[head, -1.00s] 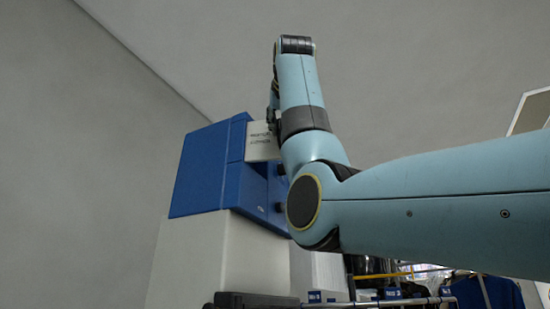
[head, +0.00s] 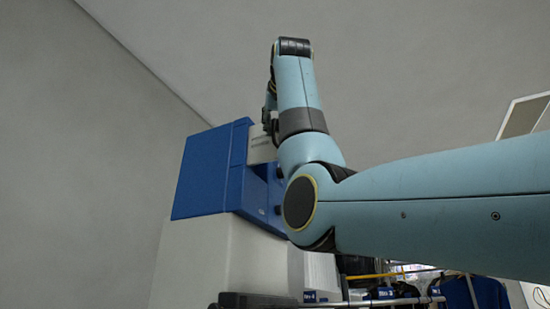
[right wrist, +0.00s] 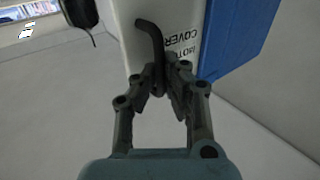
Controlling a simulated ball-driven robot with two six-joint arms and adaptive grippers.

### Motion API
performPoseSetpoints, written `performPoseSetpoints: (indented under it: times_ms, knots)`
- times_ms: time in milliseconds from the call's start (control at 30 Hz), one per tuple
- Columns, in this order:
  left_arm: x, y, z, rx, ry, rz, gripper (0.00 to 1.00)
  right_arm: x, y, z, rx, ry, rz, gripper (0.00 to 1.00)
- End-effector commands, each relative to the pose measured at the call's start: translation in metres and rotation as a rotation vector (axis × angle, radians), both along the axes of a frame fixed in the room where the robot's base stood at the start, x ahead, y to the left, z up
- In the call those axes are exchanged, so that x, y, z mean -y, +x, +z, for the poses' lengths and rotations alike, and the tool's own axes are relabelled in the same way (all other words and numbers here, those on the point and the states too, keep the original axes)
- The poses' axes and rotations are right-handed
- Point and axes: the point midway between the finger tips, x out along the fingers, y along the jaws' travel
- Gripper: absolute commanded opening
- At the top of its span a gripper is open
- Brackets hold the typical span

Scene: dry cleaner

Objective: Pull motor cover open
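The motor cover is a white panel (head: 261,150) set beside the blue housing (head: 211,172) of a tall machine. In the right wrist view the white panel (right wrist: 183,15) carries upside-down "MOTOR COVER" lettering, and a dark curved handle (right wrist: 150,33) stands out from it. My right gripper (right wrist: 164,80) has its two fingers closed in around the lower part of this handle. In the head view my right gripper (head: 269,122) is small at the cover's upper edge, partly hidden by my arm. My left gripper is not in view.
The machine's pale lower body (head: 205,265) stands below the blue housing, near a grey wall. A rail with hanging clothes (head: 400,290) is at the lower right, behind my right arm.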

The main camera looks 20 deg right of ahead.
Motion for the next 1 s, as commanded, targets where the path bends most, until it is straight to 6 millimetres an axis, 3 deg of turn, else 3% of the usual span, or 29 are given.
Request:
performPoseSetpoints:
  times_ms: [67,300,667,1000]
  knots:
    - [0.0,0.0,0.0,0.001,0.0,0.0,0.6,-0.001,-0.001,0.002,0.006,-0.002,0.003,0.0]
    - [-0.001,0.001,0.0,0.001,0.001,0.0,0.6,-0.001,0.0,0.001,0.003,-0.001,0.002,0.32]
    - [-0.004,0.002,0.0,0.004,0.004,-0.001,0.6,-0.003,-0.007,0.001,0.004,0.0,0.001,0.33]
    - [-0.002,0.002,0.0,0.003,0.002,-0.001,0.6,-0.023,-0.073,0.001,0.006,0.0,0.003,0.33]
